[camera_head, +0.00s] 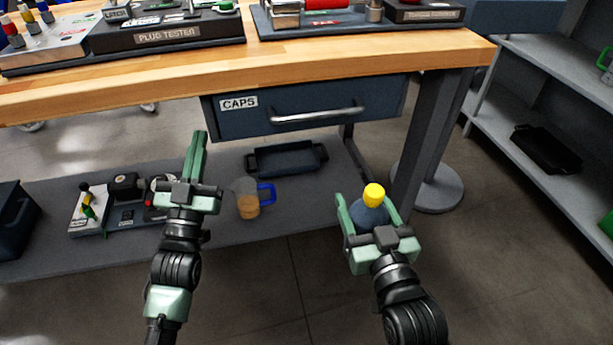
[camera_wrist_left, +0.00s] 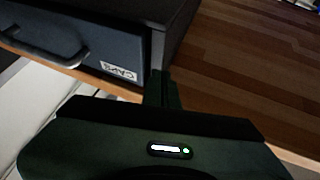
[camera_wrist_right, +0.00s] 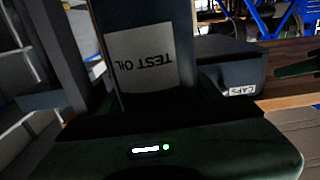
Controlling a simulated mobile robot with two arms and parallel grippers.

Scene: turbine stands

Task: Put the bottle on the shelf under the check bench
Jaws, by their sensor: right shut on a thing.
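My right gripper is shut on the bottle's sides. My left gripper (camera_head: 198,137) is shut and empty, in front of the bench left of the drawer. Its closed fingers also show in the left wrist view (camera_wrist_left: 163,88). The check bench (camera_head: 300,54) has a wooden top. The grey shelf (camera_head: 215,232) lies low beneath it.
The shelf holds a jug (camera_head: 247,199), a dark tray (camera_head: 286,159) and a small device (camera_head: 127,212). The CAPS drawer (camera_head: 310,105) hangs above it, closed. A bench leg (camera_head: 428,150) stands near the bottle. The shelf's front right part looks clear.

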